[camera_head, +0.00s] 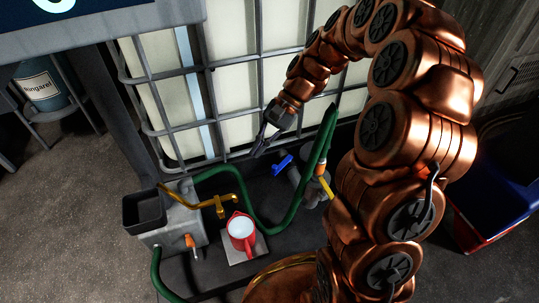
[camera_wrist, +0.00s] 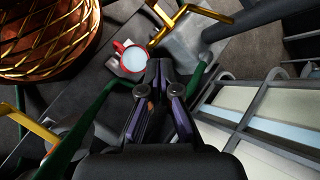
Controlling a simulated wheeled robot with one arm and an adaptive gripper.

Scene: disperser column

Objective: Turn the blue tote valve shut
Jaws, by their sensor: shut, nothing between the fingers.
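The blue valve handle (camera_head: 282,165) sits on a grey pipe fitting (camera_head: 303,183) at the foot of the caged white tote (camera_head: 235,85) in the head view. My gripper (camera_head: 259,149) is shut and empty, pointing down at the upper left of the blue handle, with a small gap showing between them in the picture. In the wrist view my gripper (camera_wrist: 160,72) shows with its fingers together. I cannot make out the blue handle there; the gripper may be hiding it.
A yellow handle (camera_head: 325,188) and green hose (camera_head: 290,205) stand close right of the blue handle. A red jug (camera_head: 241,230) stands below a brass tap (camera_head: 212,202), beside a grey box (camera_head: 175,225). The tote's metal cage (camera_head: 206,68) rises behind my gripper.

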